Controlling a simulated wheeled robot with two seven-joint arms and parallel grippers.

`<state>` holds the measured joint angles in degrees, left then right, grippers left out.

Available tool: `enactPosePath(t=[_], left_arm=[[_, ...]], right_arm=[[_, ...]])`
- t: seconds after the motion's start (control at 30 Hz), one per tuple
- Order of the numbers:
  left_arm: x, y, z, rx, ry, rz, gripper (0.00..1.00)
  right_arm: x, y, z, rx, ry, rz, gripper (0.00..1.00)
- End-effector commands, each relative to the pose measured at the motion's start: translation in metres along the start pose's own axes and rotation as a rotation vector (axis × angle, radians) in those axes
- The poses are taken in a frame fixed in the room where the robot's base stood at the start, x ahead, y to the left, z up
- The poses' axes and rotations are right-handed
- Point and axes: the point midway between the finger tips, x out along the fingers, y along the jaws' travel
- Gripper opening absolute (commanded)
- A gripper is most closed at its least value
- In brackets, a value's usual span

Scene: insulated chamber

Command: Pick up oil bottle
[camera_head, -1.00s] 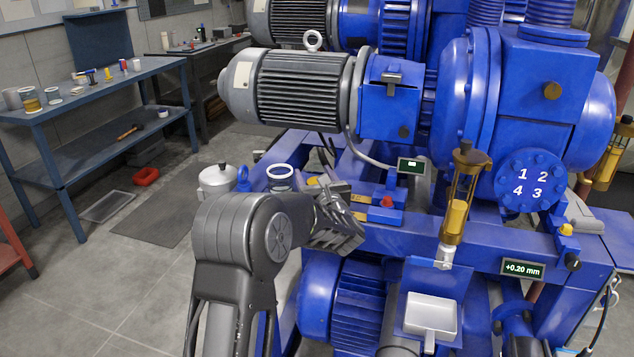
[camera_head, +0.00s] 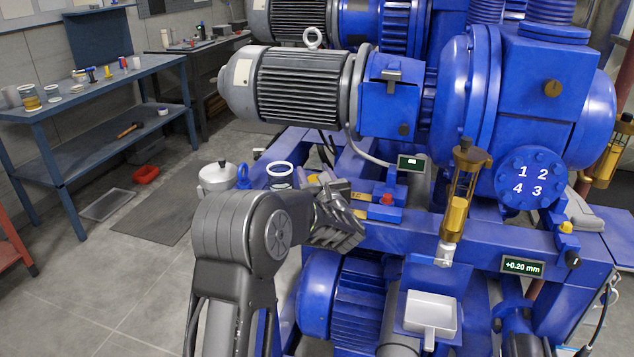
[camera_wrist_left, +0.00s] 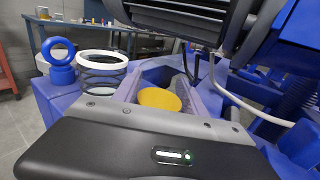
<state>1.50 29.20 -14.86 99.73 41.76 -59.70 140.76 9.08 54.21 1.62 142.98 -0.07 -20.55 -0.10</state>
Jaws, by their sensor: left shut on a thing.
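My left gripper (camera_head: 326,186) reaches over the blue machine frame, left of centre in the head view, with its own wrist covering much of it. In the left wrist view, a yellow round-topped thing, apparently the oil bottle (camera_wrist_left: 158,99), sits between the two fingers of my left gripper (camera_wrist_left: 166,80). The gripper is shut on it. Its sides and base are hidden by the gripper body, so I cannot tell whether it is lifted. My right gripper is not in view.
A white ring over a dark coil (camera_wrist_left: 102,62) and a blue eyebolt (camera_wrist_left: 58,55) stand close left of the gripper. A grey motor (camera_head: 300,85) overhangs behind it. A white tray (camera_head: 430,312) is at lower right. A blue bench (camera_head: 110,75) stands at far left.

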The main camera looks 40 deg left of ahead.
Motion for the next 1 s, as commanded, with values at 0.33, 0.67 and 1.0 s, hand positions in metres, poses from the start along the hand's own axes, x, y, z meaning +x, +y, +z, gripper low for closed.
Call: enactPosePath(t=[0.33,0.67,1.0], left_arm=[[0.000,0.000,0.001,0.000,-0.001,0.000,0.02],[0.000,0.000,0.019,-0.004,-0.003,0.001,0.02],[0.000,0.001,0.083,-0.004,-0.003,0.001,0.02]], right_arm=[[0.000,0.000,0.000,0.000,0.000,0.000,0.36],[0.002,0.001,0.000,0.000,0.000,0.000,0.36],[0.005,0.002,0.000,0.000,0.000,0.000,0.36]])
